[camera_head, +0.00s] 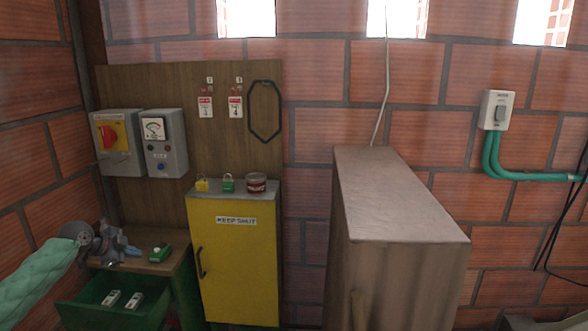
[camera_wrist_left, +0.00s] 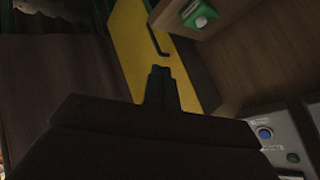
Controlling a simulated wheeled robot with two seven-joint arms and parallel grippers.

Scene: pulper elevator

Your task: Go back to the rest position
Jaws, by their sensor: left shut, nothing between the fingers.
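My left gripper (camera_head: 130,251) is in the lower left of the head view, over the small wooden-topped bench (camera_head: 178,262). Its arm comes in from the left in a pale green sleeve. In the left wrist view its fingers (camera_wrist_left: 160,72) are together and hold nothing. The fingers point toward the yellow cabinet (camera_head: 238,262), which also shows behind them in the wrist view (camera_wrist_left: 135,28). My right gripper is in neither view.
An open green drawer (camera_head: 85,312) below my left gripper holds two small white items. A green item (camera_head: 160,253) lies on the bench. A red-switch box (camera_head: 115,140) hangs above. A tall grey-brown casing (camera_head: 400,205) stands right.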

